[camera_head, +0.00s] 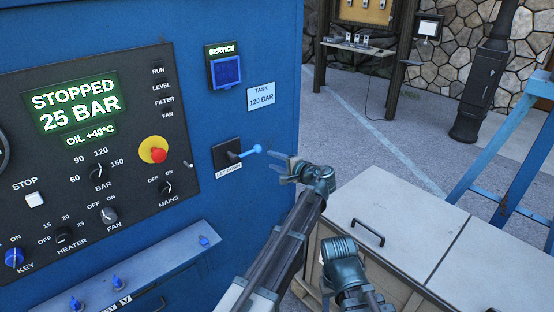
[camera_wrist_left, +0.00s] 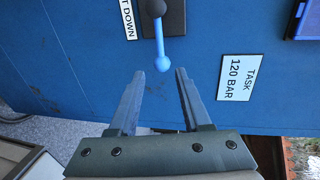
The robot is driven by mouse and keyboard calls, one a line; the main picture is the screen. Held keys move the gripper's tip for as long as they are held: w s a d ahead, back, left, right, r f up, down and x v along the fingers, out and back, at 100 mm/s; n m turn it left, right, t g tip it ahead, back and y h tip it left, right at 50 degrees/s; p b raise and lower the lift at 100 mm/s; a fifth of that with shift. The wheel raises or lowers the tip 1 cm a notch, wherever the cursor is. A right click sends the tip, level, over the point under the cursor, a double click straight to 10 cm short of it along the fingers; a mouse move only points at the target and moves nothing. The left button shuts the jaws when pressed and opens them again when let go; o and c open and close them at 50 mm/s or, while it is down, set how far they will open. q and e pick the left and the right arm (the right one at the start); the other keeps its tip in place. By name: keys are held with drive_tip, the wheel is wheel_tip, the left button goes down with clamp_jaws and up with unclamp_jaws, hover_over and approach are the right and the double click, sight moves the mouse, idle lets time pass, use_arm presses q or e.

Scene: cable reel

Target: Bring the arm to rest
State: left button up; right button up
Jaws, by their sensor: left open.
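My left gripper (camera_head: 274,161) is open and empty in front of the blue machine, just right of the let-down lever (camera_head: 248,152). The lever has a light-blue handle with a rounded end and sticks out from a black plate labelled LET DOWN. In the left wrist view, the spread fingers (camera_wrist_left: 160,74) point at the machine's face, and the lever's blue end (camera_wrist_left: 162,70) shows between the fingertips in the picture. I cannot tell whether they touch it. Part of my right arm shows at the lower middle, but its fingers do not show.
The control panel (camera_head: 128,190) display reads STOPPED, 25 BAR, OIL +40°C. A TASK 120 BAR label (camera_head: 261,96) is above the lever. A grey-topped cabinet (camera_head: 400,205) stands close to the right of my arm. A blue frame (camera_head: 490,150) stands at far right; open paving lies beyond.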

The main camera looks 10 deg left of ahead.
use_arm(q)
drive_tip(key=s+a+f+n+g+h, duration=0.2)
drive_tip(key=s+f+n+g+h, duration=0.15)
drive_tip(key=s+f, duration=0.55)
drive_tip(key=s+a+f+n+g+h, duration=0.2)
drive_tip(key=s+a+f+g+h, duration=0.3)
drive_tip(key=s, duration=0.7)
drive_tip(key=s+d+f+n+h, duration=0.2)
drive_tip(key=s+d+f+h, duration=0.2)
drive_tip(key=s+d, duration=0.6)
drive_tip(key=s+d+m+g+y, duration=0.1)
drive_tip(key=s+d+m, duration=0.2)
drive_tip(key=s+d, duration=0.3)
drive_tip(key=d, duration=0.3)
drive_tip(key=shift+s+r+m, duration=0.2)
drive_tip(key=shift+s+m, duration=0.15)
drive_tip(key=shift+s, duration=0.05)
